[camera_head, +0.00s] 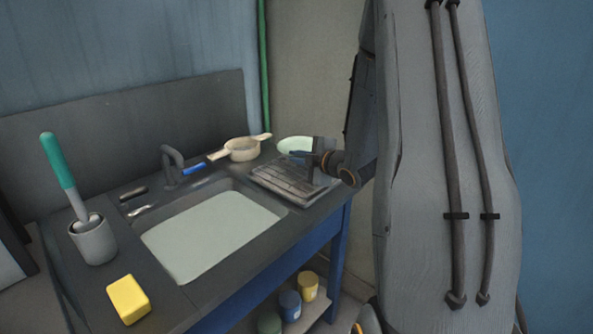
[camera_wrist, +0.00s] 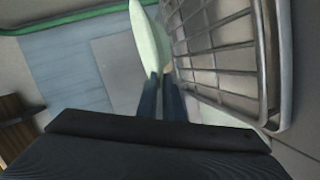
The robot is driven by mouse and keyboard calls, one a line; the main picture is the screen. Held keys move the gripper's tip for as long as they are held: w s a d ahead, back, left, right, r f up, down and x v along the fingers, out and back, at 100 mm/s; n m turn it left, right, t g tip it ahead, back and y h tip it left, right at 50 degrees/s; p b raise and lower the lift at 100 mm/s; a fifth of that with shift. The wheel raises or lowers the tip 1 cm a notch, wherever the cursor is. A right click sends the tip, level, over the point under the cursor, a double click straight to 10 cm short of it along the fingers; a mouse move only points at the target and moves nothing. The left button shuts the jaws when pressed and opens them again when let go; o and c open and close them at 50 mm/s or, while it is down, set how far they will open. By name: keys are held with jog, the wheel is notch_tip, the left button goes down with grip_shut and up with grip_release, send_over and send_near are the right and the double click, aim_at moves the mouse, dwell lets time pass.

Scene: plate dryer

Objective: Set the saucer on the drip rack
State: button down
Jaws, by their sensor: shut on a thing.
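The saucer (camera_head: 292,144) is pale green and shows in the head view at the back right of the counter, behind my gripper (camera_head: 298,156). In the wrist view the saucer (camera_wrist: 148,40) is seen nearly edge-on, its lower rim between my two dark fingers (camera_wrist: 161,88). My gripper is shut on that rim. The drip rack (camera_head: 283,184) lies on the counter right of the sink, just in front of the saucer in the head view. In the wrist view the wire rack (camera_wrist: 218,50) is close to the right of the saucer; I cannot tell whether they touch.
A cream two-handled pot (camera_head: 242,150) stands behind the sink (camera_head: 208,235), left of the rack. The tap (camera_head: 172,167) rises at the sink's back edge. A brush holder (camera_head: 94,242) and a yellow sponge (camera_head: 129,299) are at the left. Several tins stand below the counter.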

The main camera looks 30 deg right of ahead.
aim_at(297, 179)
jog(key=shift+f, duration=2.3)
jog(key=shift+f, duration=0.1)
jog(key=c, duration=2.3)
grip_release()
jog(key=shift+f, duration=0.1)
jog(key=shift+o, duration=0.6)
jog(key=shift+r+p, duration=0.25)
jog(key=shift+p, duration=0.05)
jog(key=b+v, duration=0.1)
jog(key=v, duration=1.1)
jog(key=shift+f, duration=0.1)
